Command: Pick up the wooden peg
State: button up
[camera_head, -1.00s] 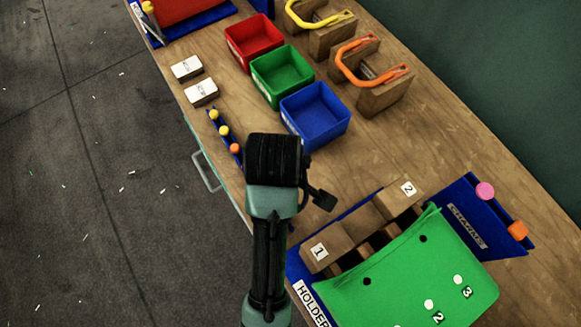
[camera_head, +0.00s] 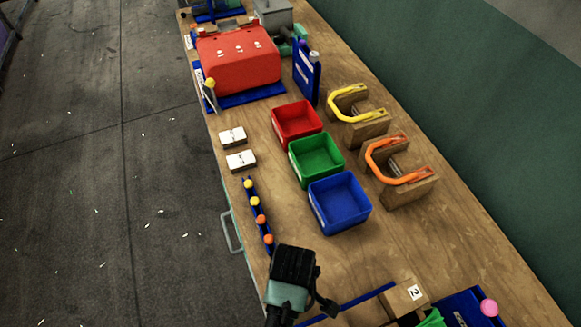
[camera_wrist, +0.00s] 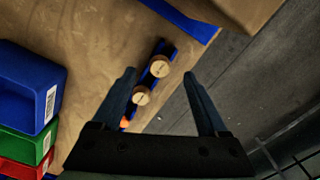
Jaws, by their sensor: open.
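In the wrist view, two round, pale wooden peg tops, one farther (camera_wrist: 160,67) and one nearer (camera_wrist: 141,95), stand in a narrow blue rack (camera_wrist: 167,49). In the head view, the rack holds several small yellow and orange round tops (camera_head: 260,219). My arm's dark end covers its near side; the fingers are hidden there. Which top is the task's peg is unclear.
Red (camera_head: 297,120), green (camera_head: 316,160) and blue (camera_head: 339,203) bins stand right of the rack. Two white labelled blocks (camera_head: 241,161) lie beyond it. Yellow- and orange-handled wooden fixtures (camera_head: 402,175) stand farther right. The bench's left edge runs close beside the rack.

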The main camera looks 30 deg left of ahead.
jog(key=shift+a+f+p, duration=0.15)
jog(key=shift+f+p, duration=0.1)
jog(key=shift+f, duration=1)
jog(key=shift+a+f+p, duration=0.1)
jog(key=shift+f+p, duration=0.1)
jog(key=shift+f, duration=1)
grip_shut()
jog(key=shift+r, duration=0.1)
notch_tip(320, 180, up, 10)
jog(key=shift+b, duration=0.45)
